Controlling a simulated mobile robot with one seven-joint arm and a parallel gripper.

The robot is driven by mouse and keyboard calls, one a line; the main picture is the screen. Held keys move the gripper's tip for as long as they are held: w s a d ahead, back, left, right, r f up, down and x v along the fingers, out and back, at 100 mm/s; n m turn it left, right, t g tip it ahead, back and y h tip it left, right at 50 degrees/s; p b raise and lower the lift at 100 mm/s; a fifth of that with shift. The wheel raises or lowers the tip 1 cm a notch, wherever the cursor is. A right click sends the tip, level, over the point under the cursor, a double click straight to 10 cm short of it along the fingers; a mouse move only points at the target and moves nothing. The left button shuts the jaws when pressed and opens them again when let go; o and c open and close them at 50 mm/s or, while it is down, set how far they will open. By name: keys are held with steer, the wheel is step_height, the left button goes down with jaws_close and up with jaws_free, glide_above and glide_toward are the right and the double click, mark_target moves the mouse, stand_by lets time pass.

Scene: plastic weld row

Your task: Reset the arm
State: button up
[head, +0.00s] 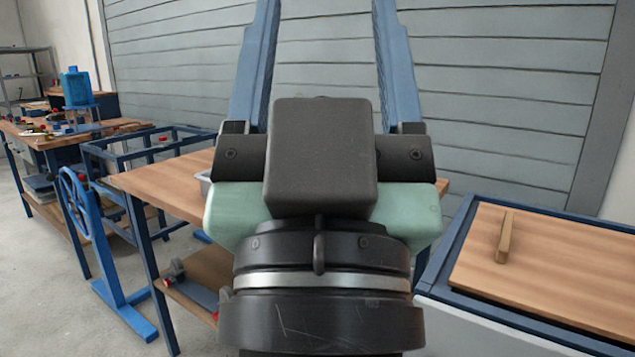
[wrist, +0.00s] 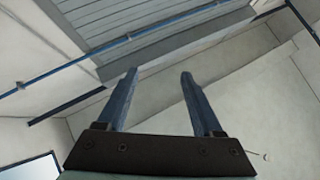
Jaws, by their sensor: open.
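My gripper (head: 325,20) is raised in front of the head camera, with its two blue fingers pointing up and spread wide apart. Nothing is between the fingers. In the wrist view, the open fingers (wrist: 157,80) point toward the upper wall and ceiling, and touch nothing. My gripper's dark wrist body hides much of the wooden workbench (head: 178,186) behind it. Part of a light grey container (head: 204,182) shows on that bench at the left side of my gripper.
A bench with a wooden lid and handle (head: 504,238) stands at right. A blue handwheel stand (head: 98,240) and blue frame (head: 150,145) stand at left. A cluttered workbench (head: 60,138) is further left. Grey slatted shutter (head: 490,80) spans the back. Concrete floor is bare at lower left.

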step_height(320, 180, up, 39)
steer(key=y+p, duration=0.1)
steer(key=p, duration=3.7)
steer(key=shift+s+a+r, duration=0.15)
steer(key=shift+s+a, duration=0.1)
steer(key=shift+s, duration=0.2)
